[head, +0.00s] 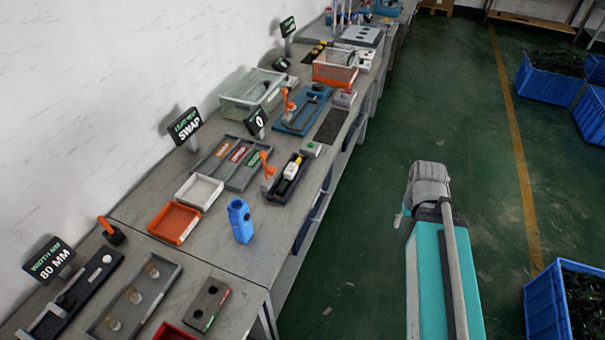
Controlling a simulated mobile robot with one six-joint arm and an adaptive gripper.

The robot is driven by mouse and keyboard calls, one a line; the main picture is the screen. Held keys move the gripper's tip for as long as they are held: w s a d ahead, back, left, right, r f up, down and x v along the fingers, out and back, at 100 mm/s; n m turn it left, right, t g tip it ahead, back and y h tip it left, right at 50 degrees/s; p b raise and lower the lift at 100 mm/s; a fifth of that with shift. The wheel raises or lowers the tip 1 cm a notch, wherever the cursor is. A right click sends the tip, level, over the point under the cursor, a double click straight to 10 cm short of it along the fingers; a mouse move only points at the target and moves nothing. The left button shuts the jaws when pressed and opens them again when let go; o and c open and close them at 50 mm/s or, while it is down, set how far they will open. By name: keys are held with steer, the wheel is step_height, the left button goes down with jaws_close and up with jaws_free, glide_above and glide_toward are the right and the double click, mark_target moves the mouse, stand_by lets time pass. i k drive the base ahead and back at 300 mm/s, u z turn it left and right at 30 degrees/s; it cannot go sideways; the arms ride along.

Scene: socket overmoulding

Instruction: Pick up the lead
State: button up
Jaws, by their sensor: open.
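I cannot single out the lead for sure. A black tray (276,194) near the bench's front edge holds a slim yellow, white and dark piece (291,169), which may be it. An orange-handled clamp (267,167) stands at that tray's left side. My gripper (401,216) is at the end of my arm, over the green floor to the right of the bench. It is small and partly hidden by my arm, open, and well apart from everything on the bench.
A blue upright holder (241,221), an orange tray (175,223) and a white tray (200,191) stand nearby on the bench. Further back are a clear bin (252,92) and a blue tray (300,122). Blue crates (545,82) line the right; the aisle between is clear.

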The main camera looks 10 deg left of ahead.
mark_target(292, 169)
steer(key=z, duration=0.8)
steer(key=i, duration=3.5)
steer(key=u, duration=0.15)
